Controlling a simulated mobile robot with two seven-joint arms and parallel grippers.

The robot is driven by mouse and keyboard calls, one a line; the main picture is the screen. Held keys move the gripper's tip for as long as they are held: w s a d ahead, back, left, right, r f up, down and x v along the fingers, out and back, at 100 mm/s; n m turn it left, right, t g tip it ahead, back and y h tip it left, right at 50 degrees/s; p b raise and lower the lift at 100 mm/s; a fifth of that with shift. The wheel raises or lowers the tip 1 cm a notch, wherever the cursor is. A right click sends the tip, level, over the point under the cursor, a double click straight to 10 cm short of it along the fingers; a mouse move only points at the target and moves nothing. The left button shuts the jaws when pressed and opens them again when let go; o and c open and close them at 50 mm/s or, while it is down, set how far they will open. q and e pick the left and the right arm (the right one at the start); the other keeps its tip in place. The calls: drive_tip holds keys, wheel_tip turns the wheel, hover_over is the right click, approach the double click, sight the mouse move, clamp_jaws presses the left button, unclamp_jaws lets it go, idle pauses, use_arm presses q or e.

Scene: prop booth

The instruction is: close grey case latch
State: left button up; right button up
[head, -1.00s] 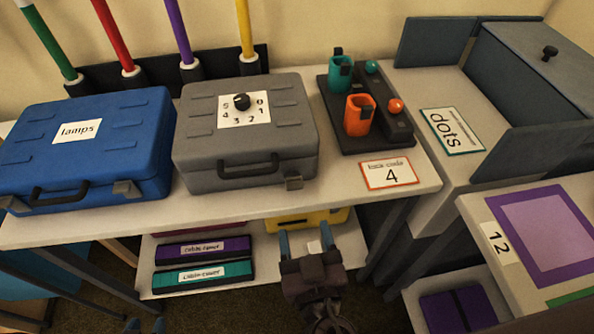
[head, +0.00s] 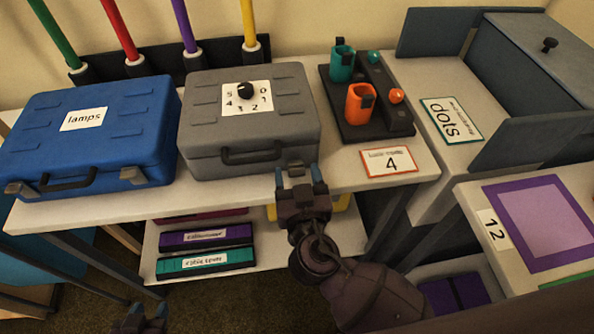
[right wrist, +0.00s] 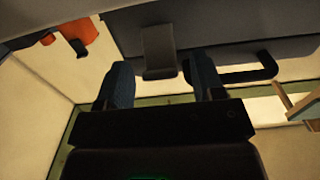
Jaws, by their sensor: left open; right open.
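The grey case (head: 215,145) stands shut on the white table, with a black dial (head: 245,90) on a white number label on its lid. Its black handle (head: 250,155) is on the front. The grey latch (head: 295,167) sits at the front right and seems to stick out; it also shows in the right wrist view (right wrist: 158,50). My right gripper (head: 298,177) is open just in front of the latch. In the right wrist view the latch is ahead of the gap between the fingers (right wrist: 161,85), apparently untouched. My left gripper (head: 149,312) is open and empty, low at the bottom edge.
A blue case (head: 120,145) labelled lamps stands left of the grey case. A dark rack with a teal cup (head: 342,62) and an orange cup (head: 359,104) is on the right, behind a card (head: 399,161) reading 4. A lower shelf holds labelled boxes (head: 205,262).

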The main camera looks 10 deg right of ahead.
use_arm(q)
drive_tip(key=shift+w, duration=0.1)
use_arm(e)
drive_tip(key=shift+w, duration=0.4)
drive_tip(key=c, duration=0.9)
drive_tip(key=shift+w+r+g+p, duration=0.15)
drive_tip(key=shift+r+g+p, duration=0.45)
drive_tip(key=shift+p, duration=0.55)
drive_tip(key=shift+w+r+g+p, duration=0.1)
drive_tip(key=shift+r+g+p, duration=0.2)
drive_tip(key=shift+p, duration=0.6)
drive_tip(key=shift+w+g+p, duration=0.1)
drive_tip(key=shift+g+p, duration=0.2)
drive_tip(key=shift+p, duration=0.3)
drive_tip(key=shift+c, duration=0.2)
use_arm(q)
drive_tip(key=shift+s+a+r, duration=0.1)
drive_tip(key=shift+s+r, duration=0.05)
drive_tip(key=shift+r, duration=0.5)
drive_tip(key=shift+s+a+r, duration=0.15)
drive_tip(key=shift+r, duration=0.55)
drive_tip(key=shift+s+a+r, duration=0.1)
drive_tip(key=shift+s+r, duration=0.05)
drive_tip(key=shift+r, duration=0.5)
use_arm(e)
drive_tip(key=shift+f, duration=0.3)
